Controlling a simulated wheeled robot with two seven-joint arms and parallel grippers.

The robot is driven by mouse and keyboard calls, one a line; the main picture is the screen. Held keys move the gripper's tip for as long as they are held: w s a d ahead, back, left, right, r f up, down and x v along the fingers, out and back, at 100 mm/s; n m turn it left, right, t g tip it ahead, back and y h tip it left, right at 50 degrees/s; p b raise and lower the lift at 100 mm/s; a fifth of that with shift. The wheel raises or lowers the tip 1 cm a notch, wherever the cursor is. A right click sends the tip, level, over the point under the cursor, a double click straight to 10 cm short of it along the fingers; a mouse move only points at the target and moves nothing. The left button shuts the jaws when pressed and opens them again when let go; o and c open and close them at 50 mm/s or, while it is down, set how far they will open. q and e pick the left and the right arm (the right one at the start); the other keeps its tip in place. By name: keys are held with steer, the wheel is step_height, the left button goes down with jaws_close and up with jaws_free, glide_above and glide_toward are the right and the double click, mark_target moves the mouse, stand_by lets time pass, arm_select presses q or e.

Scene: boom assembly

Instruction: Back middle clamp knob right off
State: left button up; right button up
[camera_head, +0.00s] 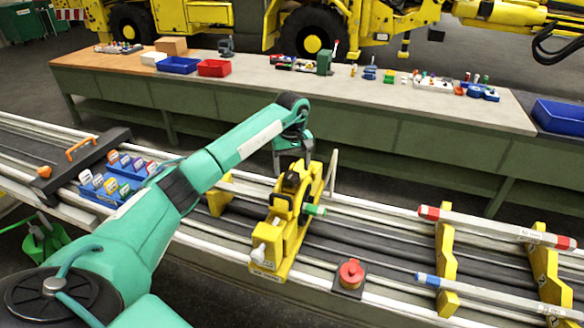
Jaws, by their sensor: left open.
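The yellow clamp stand (270,262) is in the middle of the rail bench, with a dark knob (291,181) on its back part. A green piece (315,210) sticks out from its right side, and a pale knob-like part (262,231) is at its front. My left arm reaches in from the left, and my left gripper (293,162) points down at the back of the clamp stand, close above the dark knob. It is open; its fingertips are small and partly hidden, so I cannot tell whether they touch the knob. My right gripper is out of view.
A red button box (350,275) sits right of the clamp stand. Two white bars with red and blue ends (490,224) lie across yellow supports (447,265) at right. A blue tray of labelled pieces (100,198) is at left. A long workbench (400,112) with bins stands behind.

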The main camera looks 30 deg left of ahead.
mark_target(292, 175)
arm_select(q)
steer(key=shift+f+p, duration=0.45)
steer(key=shift+f, duration=1.1)
steer(key=c, duration=1)
